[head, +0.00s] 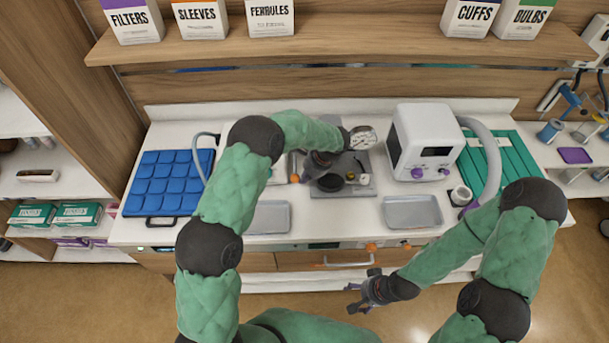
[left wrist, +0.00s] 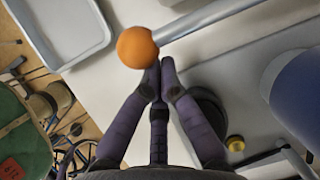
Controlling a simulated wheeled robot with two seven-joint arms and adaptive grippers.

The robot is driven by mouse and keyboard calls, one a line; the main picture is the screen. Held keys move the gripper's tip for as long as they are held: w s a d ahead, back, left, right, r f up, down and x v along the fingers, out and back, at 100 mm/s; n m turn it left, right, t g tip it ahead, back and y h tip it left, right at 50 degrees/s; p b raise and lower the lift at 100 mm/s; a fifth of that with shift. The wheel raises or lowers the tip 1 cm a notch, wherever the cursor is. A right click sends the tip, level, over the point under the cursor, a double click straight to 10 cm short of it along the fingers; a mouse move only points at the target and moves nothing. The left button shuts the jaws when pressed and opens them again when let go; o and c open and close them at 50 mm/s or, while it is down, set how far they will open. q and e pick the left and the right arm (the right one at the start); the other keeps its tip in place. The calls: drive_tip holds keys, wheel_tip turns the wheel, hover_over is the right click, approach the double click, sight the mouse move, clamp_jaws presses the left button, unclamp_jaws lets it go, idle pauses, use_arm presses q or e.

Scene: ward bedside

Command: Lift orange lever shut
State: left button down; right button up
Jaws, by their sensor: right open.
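The orange lever knob (head: 295,178) is at the left side of the grey equipment plate in the middle of the counter. In the left wrist view the round orange knob (left wrist: 137,47) sits at the end of a grey bar (left wrist: 205,20). My left gripper (head: 308,172) is low over the plate, close to the knob. In the left wrist view its fingertips (left wrist: 160,72) are together, beside the knob and not around it. Whether they touch it is unclear. My right gripper (head: 362,292) is open and empty, in front of the counter.
A grey tray (head: 268,229) and another grey tray (head: 412,225) lie on the counter's front. A white machine (head: 425,142) with a hose stands to the right, a blue pad (head: 157,198) to the left. A gauge (head: 363,138) stands behind the plate.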

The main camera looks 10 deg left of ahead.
use_arm(q)
drive_tip(key=r+g+p, duration=0.1)
drive_tip(key=r, duration=0.2)
drive_tip(key=r+g+p, duration=0.1)
drive_tip(key=r, duration=0.2)
drive_tip(key=shift+w+a+r+m+h+p, duration=0.2)
drive_tip(key=shift+m+h+p, duration=0.1)
drive_tip(key=shift+h, duration=0.1)
drive_tip(key=shift+w+r, duration=0.25)
drive_tip(key=shift+r, duration=0.3)
use_arm(e)
drive_tip(key=shift+r, duration=1.85)
use_arm(q)
drive_tip(key=shift+r, duration=0.1)
